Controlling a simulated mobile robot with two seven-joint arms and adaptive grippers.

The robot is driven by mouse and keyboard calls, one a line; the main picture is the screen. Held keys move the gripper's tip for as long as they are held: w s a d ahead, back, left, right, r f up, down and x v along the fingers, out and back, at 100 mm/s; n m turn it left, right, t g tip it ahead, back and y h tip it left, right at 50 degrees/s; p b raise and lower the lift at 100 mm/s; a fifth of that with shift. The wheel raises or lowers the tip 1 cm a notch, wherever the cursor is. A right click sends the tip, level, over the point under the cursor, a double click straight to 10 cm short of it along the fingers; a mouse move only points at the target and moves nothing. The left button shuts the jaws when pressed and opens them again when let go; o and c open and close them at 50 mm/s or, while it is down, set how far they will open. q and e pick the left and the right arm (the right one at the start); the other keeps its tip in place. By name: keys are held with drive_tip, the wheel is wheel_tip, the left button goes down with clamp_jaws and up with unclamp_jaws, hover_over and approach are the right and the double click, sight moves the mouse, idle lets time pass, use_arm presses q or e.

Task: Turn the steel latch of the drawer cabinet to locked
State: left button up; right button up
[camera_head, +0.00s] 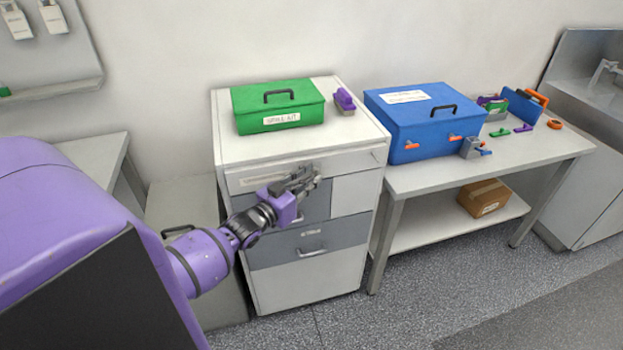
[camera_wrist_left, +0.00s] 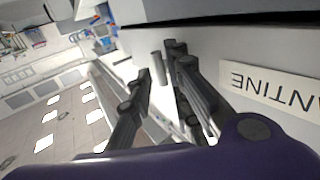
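The white and grey drawer cabinet (camera_head: 345,160) stands in the middle of the head view. My left gripper (camera_head: 305,180) is in front of its upper drawer, to the right of the drawer's label. In the left wrist view my left gripper (camera_wrist_left: 158,66) has its dark fingers apart, with the cabinet front close on the right. A short pale grey post, seemingly the steel latch (camera_wrist_left: 157,67), shows between the fingertips; I cannot tell whether they touch it. In the head view the gripper hides that spot, and the latch's turn is unclear. My right gripper is out of view.
A green case (camera_head: 278,112) and a purple-and-grey item (camera_head: 344,100) sit on the cabinet. To the right, a bench (camera_head: 470,175) bears a blue case (camera_head: 425,125) and small tools, with a cardboard box (camera_head: 484,198) below. Grey floor is clear in front.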

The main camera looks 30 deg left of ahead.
use_arm(q)
drive_tip(key=s+a, duration=0.1)
drive_tip(key=s, duration=1)
drive_tip(key=shift+a, duration=0.15)
drive_tip(key=s+d+f+m+g+y, duration=0.1)
drive_tip(key=s+d+f+g, duration=0.15)
drive_tip(key=f, duration=0.35)
drive_tip(key=s+d+f+g, duration=0.2)
drive_tip(key=s+d+f, duration=0.15)
drive_tip(key=f, duration=0.25)
drive_tip(key=s+d+f+n+g, duration=0.1)
drive_tip(key=s+d+f+g, duration=0.1)
drive_tip(key=s+d+f, duration=0.3)
drive_tip(key=s+d+f+n+g, duration=0.1)
drive_tip(key=s+d+f+g, duration=0.1)
drive_tip(key=s+d+f, duration=0.4)
drive_tip(key=s+d, duration=0.4)
drive_tip(key=s, duration=0.2)
drive_tip(key=shift+y, duration=0.4)
